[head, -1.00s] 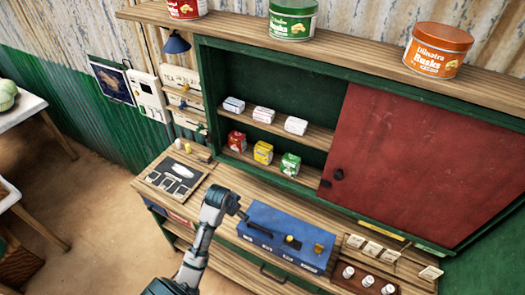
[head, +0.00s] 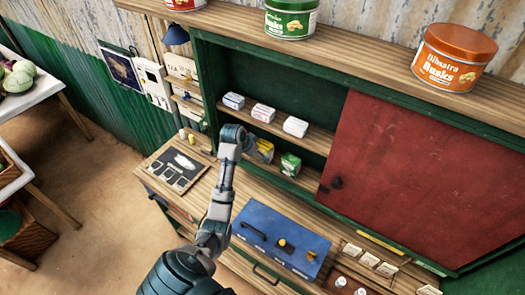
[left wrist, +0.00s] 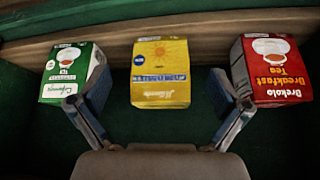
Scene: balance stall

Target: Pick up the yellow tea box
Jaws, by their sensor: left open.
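The yellow tea box (head: 264,150) stands on the lower shelf of the green cabinet, partly covered by my left arm in the head view. In the left wrist view the yellow box (left wrist: 160,72) is centred between the two fingers of my left gripper (left wrist: 157,92). The gripper is open, with a gap on each side of the box. I cannot tell how far the fingertips reach along it. My right gripper is not in view.
A green tea box (head: 290,164) and a red tea box (left wrist: 272,70) flank the yellow one, close outside the fingers. Small cartons (head: 263,113) stand on the shelf above. A red sliding door (head: 420,175) covers the cabinet's right side. A blue case (head: 280,238) lies on the counter.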

